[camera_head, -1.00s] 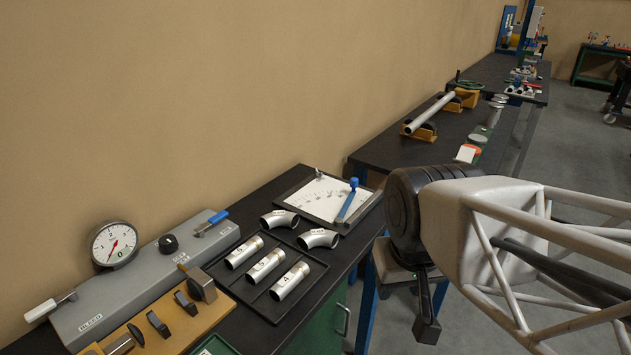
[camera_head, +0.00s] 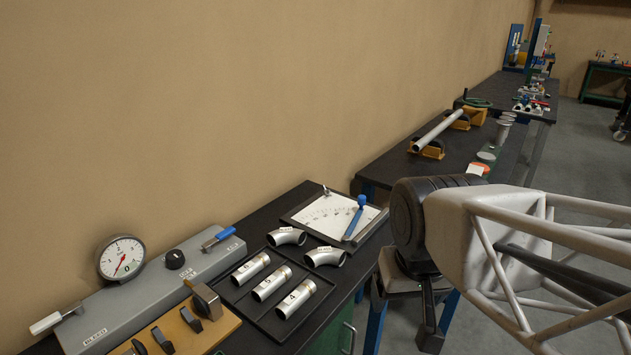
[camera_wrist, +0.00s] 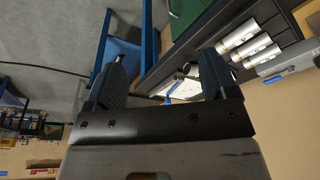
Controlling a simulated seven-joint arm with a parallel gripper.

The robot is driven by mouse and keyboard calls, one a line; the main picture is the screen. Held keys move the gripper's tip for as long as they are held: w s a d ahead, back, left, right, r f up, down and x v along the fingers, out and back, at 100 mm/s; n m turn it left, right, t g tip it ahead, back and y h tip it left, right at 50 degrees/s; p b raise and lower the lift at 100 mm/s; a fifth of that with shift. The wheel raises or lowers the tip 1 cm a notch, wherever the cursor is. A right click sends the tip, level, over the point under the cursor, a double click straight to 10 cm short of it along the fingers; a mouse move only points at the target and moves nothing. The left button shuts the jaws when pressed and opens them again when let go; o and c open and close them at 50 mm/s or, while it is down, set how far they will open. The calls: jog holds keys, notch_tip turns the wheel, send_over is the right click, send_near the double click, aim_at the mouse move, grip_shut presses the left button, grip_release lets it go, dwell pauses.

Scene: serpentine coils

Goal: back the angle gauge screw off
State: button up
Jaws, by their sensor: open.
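The angle gauge (camera_head: 326,214) is a white scale sheet on a dark board, lying on the black bench top at its right end. A blue-handled pointer (camera_head: 354,217) lies across its right side, with a blue knob at the upper end. A small upright piece, perhaps the screw (camera_head: 325,190), stands at the board's far edge; it is too small to be sure. In the wrist view the gauge (camera_wrist: 190,88) shows partly between and behind the fingers. My gripper (camera_wrist: 163,75) is open and empty, apart from the gauge. My fingertips are not clearly seen in the head view.
A black tray (camera_head: 246,303) holds several numbered tubes, with two pipe elbows (camera_head: 324,257) beside the gauge. A grey panel with a dial (camera_head: 122,258) and valves stands at left. A second bench with a pipe (camera_head: 437,131) on orange supports stands beyond. The wall runs behind the benches.

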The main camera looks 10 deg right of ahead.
jog(key=w+r+m, duration=0.2)
jog(key=w, duration=0.6)
jog(key=w+r+m, duration=0.2)
jog(key=w+r, duration=0.1)
jog(key=w, duration=0.5)
jog(key=m+g, duration=0.3)
jog(key=m, duration=0.7)
send_over(326, 187)
jog(key=f, duration=1.1)
jog(key=shift+w+f, duration=0.2)
jog(key=shift+f, duration=0.2)
jog(key=shift+f, duration=3.9)
jog(key=c, duration=0.9)
jog(key=shift+c, duration=0.2)
